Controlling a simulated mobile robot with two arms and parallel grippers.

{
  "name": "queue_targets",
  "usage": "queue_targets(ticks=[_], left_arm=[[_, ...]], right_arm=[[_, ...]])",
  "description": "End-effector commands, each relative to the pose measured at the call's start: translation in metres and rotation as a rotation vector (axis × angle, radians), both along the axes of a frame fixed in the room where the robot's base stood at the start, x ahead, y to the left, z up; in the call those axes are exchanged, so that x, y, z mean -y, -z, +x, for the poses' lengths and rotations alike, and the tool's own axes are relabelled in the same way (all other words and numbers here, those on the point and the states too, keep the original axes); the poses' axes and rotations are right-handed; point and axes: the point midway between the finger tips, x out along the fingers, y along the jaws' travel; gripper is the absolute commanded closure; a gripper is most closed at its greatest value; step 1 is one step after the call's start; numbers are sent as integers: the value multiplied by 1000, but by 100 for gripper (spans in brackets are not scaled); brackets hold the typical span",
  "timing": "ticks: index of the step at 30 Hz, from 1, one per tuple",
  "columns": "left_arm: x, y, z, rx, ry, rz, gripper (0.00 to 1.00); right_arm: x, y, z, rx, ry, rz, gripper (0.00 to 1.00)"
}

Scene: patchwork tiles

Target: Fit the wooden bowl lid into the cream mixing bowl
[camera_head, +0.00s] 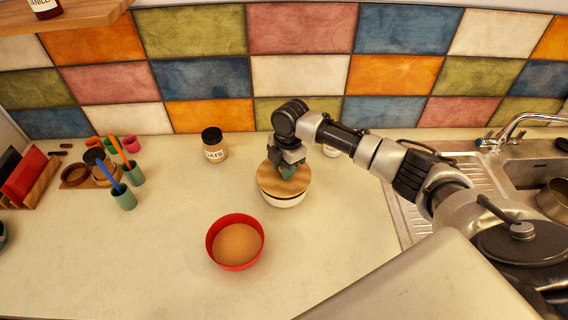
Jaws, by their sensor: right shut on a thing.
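The wooden bowl lid (283,184) is a round disc with a small green knob on top. It lies over the top of the cream mixing bowl (284,202), which stands on the counter in the middle of the head view. Only a low band of the bowl's pale outer wall shows below the lid. I cannot tell whether the lid is seated in the rim or just rests over it. My right gripper (287,166) comes down from above and is shut on the lid's green knob. My left gripper is not in view.
An oats jar (214,146) is behind left; another jar (331,150) is partly behind my arm. Cups with utensils (123,198) stand left, a sink (521,172) lies right. The front left counter is clear.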

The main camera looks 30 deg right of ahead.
Motion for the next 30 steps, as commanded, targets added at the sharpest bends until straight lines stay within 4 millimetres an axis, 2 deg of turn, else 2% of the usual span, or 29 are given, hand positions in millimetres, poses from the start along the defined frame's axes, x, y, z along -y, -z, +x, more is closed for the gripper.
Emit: queue_targets(ticks=[30], left_arm=[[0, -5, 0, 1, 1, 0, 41]], right_arm=[[0, 2, 0, 1, 0, 0, 95]])
